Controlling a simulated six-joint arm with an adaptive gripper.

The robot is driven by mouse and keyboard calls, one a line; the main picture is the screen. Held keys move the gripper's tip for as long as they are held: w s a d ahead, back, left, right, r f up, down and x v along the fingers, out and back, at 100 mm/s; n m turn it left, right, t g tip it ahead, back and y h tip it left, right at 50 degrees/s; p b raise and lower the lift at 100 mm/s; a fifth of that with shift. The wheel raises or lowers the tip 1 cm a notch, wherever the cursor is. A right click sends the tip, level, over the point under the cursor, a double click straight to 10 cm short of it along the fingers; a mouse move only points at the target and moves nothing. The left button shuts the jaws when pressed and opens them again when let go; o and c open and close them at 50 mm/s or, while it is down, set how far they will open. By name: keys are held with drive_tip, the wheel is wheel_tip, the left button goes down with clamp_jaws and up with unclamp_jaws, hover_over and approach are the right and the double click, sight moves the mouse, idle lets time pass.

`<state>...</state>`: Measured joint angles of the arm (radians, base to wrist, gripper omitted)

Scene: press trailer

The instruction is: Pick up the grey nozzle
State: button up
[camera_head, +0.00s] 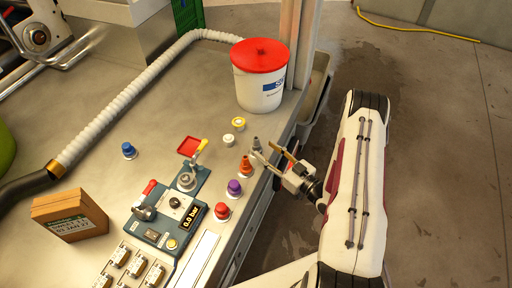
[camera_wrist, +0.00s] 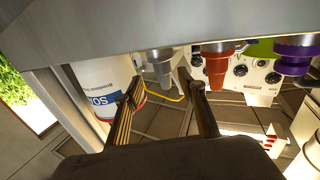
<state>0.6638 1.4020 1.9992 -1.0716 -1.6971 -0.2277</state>
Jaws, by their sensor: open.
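The grey nozzle (camera_head: 256,144) stands near the right edge of the metal worktop, just behind the orange nozzle (camera_head: 245,166). My gripper (camera_head: 264,151) reaches in from the right at worktop height, its fingers open and their tips close to the grey nozzle. In the wrist view, which is upside down, the grey nozzle (camera_wrist: 158,65) hangs tip-down just beyond the gap between my open fingers (camera_wrist: 160,79). The orange nozzle (camera_wrist: 217,66) is just right of the right finger. I cannot tell whether a fingertip touches the grey nozzle.
A purple nozzle (camera_head: 234,188) and a red one (camera_head: 222,212) continue the row. A white bucket (camera_head: 262,92) with a red lid stands behind. The worktop's right edge lies under my gripper.

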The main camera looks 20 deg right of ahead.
sight(259, 147)
drive_tip(key=shift+w+a, duration=0.15)
drive_tip(key=shift+w, duration=0.1)
drive_tip(key=shift+a+x, duration=0.15)
drive_tip(key=shift+x, duration=0.6)
drive_tip(key=shift+a+x, duration=0.15)
drive_tip(key=shift+x, duration=1.5)
drive_tip(key=shift+r, duration=0.1)
clamp_jaws()
